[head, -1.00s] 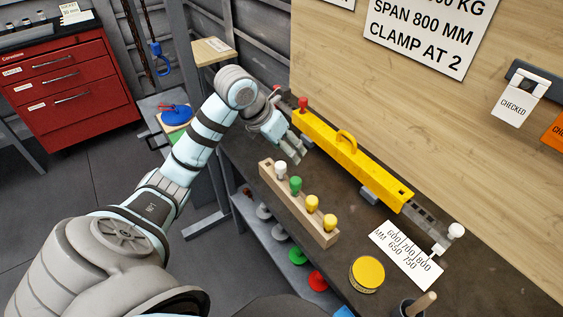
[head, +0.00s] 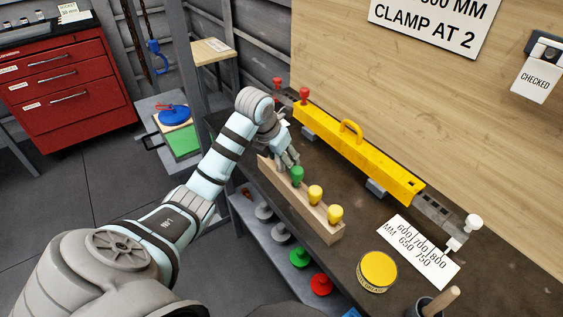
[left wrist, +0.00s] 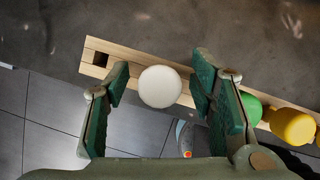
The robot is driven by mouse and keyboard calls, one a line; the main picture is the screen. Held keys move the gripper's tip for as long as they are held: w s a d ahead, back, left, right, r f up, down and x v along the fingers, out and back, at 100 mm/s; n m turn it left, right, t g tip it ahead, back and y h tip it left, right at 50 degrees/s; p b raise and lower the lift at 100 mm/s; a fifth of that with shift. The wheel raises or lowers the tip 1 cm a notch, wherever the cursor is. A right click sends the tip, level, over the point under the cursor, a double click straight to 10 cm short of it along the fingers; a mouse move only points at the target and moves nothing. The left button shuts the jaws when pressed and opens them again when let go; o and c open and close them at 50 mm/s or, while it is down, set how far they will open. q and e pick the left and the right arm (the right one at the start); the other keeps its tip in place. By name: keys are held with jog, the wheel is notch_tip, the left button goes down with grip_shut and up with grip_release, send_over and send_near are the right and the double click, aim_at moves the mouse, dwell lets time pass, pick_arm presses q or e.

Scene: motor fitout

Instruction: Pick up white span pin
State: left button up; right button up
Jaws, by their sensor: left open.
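A white round-headed pin (left wrist: 160,87) stands in the wooden rack (head: 310,215). In the left wrist view its head shows between the two fingers of my left gripper (left wrist: 160,84), with a gap on each side. The gripper is open. In the head view my left gripper (head: 288,160) is at the rack's far end and hides this pin. Another white-headed pin (head: 474,222) is at the near right end of the yellow spreader beam (head: 355,148). My right gripper is not in view.
A green pin (head: 297,174) stands just beside my gripper, then two yellow pins (head: 315,194) along the rack. A yellow tin (head: 379,270) and a scale card (head: 420,250) lie on the dark bench. Red pins (head: 304,94) are at the beam's far end.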

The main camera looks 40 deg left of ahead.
pick_arm(q)
grip_shut()
notch_tip(320, 180, up, 7)
jog(key=shift+r+p, duration=0.2)
jog(key=shift+p, duration=0.65)
notch_tip(320, 180, up, 13)
jog(key=p, duration=1.2)
